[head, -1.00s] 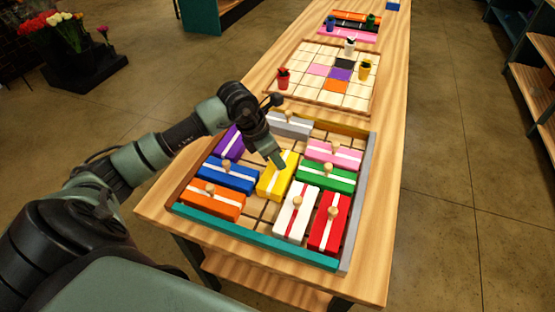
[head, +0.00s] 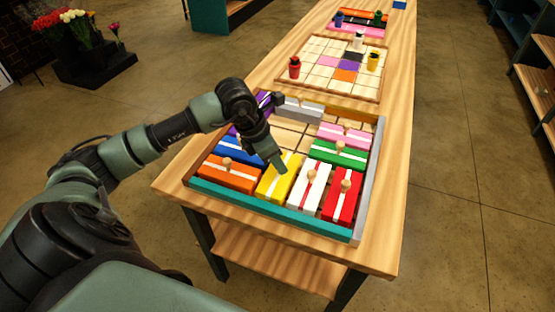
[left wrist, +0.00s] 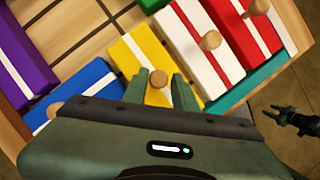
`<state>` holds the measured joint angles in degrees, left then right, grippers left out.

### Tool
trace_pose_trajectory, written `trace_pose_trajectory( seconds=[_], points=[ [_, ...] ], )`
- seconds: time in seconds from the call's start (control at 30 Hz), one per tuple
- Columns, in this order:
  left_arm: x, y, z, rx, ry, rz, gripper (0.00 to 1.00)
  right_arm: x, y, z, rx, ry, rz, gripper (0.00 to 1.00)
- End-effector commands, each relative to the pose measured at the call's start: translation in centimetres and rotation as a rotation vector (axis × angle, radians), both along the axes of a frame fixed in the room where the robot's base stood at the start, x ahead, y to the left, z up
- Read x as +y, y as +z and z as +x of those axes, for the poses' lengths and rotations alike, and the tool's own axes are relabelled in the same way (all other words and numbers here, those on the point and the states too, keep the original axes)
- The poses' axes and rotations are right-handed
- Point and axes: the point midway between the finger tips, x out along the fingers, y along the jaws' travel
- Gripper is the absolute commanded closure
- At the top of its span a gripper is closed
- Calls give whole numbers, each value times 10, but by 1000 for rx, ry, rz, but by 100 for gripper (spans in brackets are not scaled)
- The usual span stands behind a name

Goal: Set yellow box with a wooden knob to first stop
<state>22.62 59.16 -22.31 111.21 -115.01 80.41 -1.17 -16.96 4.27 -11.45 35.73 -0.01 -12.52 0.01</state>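The yellow box (head: 268,186) with a white stripe lies in the front row of the framed tray (head: 357,220), between the orange and white boxes. Its front end is close to the teal front wall (head: 270,209); I cannot tell if they touch. My left gripper (head: 279,163) is over it. In the left wrist view, the yellow box (left wrist: 143,50) has its wooden knob (left wrist: 158,78) between the two fingers of my left gripper (left wrist: 159,82), which look closed on it.
The orange box (head: 228,175) and blue box (head: 240,151) are at left, the white box (head: 308,190) and red box (head: 342,195) at right. Green (head: 336,153), pink and grey boxes lie farther back. Bare slots (head: 290,138) show behind the yellow box.

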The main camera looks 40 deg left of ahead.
Motion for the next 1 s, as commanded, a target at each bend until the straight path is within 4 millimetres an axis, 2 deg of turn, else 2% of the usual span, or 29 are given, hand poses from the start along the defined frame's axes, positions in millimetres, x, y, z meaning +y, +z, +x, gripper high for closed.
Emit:
trace_pose_trajectory(
  seconds=[0.2, 0.43, 0.8, 1.0],
  points=[
    [0, 0, 0, 0, 0, 0, 57, 1, -1, -9, 13, -1, 0, 57],
    [2, 5, -1, -3, 1, 1, 57, -2, -3, -9, 15, 1, -3, 57],
    [14, 58, -21, -5, 0, 4, 57, -6, -18, -7, 10, 2, -9, 57],
    [16, 72, -26, -1, 0, 2, 57, -6, -19, -6, 9, 2, -8, 57]
  ],
)
